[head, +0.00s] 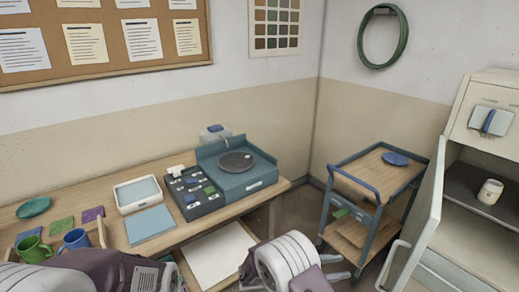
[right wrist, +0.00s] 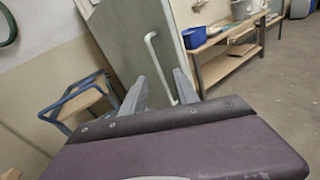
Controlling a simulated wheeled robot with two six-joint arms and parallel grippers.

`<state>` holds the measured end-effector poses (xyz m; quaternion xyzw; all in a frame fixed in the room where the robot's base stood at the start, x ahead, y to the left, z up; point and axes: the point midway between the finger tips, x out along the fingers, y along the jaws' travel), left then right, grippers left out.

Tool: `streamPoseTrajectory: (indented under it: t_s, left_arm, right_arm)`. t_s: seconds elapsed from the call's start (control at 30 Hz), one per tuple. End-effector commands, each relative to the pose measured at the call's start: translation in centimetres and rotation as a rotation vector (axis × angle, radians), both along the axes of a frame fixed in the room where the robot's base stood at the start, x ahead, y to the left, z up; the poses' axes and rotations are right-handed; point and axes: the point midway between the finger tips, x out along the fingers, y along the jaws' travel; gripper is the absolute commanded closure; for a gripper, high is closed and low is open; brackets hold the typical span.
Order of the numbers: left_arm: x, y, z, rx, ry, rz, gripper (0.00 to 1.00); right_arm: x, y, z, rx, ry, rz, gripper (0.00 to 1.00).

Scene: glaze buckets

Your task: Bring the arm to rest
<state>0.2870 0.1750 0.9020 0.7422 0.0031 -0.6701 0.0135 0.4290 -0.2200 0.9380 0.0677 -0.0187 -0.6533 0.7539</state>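My right gripper (head: 338,267) is low in the head view, in front of the cart and left of the open cabinet door. Its two grey fingers stand apart with nothing between them in the right wrist view (right wrist: 160,84). My left arm crosses the bottom left of the head view, in front of the table.
The wooden table (head: 160,247) holds mugs, tiles, a tray and a teal wheel unit (head: 235,180). A blue-framed cart (head: 372,188) carries a blue plate (head: 396,158). The cabinet door (head: 415,222) stands open; a cup (head: 490,191) is on its shelf.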

Motion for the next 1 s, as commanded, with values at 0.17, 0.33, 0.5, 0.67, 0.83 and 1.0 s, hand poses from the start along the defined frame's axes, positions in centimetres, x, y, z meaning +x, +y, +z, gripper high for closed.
streamPoseTrajectory:
  t_s: [0.17, 0.33, 0.5, 0.67, 0.83, 1.0]
  left_arm:
    - [0.0, 0.0, 0.8, 0.000, 0.000, 0.000, 0.64]
    - [0.0, 0.0, 1.5, 0.000, 0.000, 0.000, 0.64]
    - [0.0, 0.0, 2.4, 0.000, 0.000, 0.000, 0.64]
    - [0.0, 0.0, 2.9, 0.000, 0.000, 0.000, 0.64]
    - [0.0, 0.0, 2.7, 0.000, 0.000, 0.000, 0.64]
    - [0.0, 0.0, 2.7, 0.000, 0.000, 0.000, 0.64]
  right_arm:
    - [-2.0, -4.1, 4.3, 0.088, -0.064, -0.162, 0.64]
    - [-6.9, -7.9, 6.3, 0.287, -0.140, -0.379, 0.64]
    - [-14.4, -8.2, 5.2, 0.657, -0.328, -0.685, 0.64]
    - [-18.3, -2.2, 1.9, 1.085, -0.665, -0.997, 0.64]
    - [-17.1, 3.0, -0.9, 1.313, -0.927, -1.198, 0.64]
    - [-14.2, 3.9, -1.0, 1.399, -1.073, -1.228, 0.64]
